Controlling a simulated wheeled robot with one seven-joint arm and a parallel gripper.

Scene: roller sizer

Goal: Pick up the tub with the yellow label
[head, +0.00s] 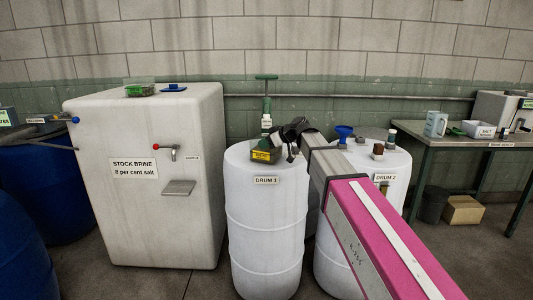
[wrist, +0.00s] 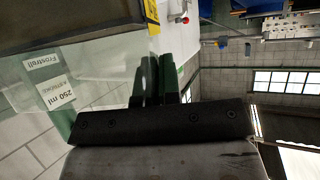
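A small dark tub with a yellow label (head: 263,156) sits on top of the white drum marked DRUM 1 (head: 265,225), at the foot of a green-handled upright fitting (head: 266,100). My gripper (head: 292,138) is just right of it, over the drum top. In the wrist view a dark body with a yellow patch (wrist: 151,11) shows at the top, beside a clear container (wrist: 100,75) with white labels, one reading 250 ml. My gripper's dark fingers (wrist: 160,80) are close to these. Their inner faces are hard to make out, so contact and grip are unclear.
A large white stock brine tank (head: 135,215) stands left of DRUM 1. DRUM 2 (head: 398,165) stands right, behind my arm, with a blue funnel (head: 344,132) and small items on top. A bench (head: 465,141) with a jug and tray is at far right.

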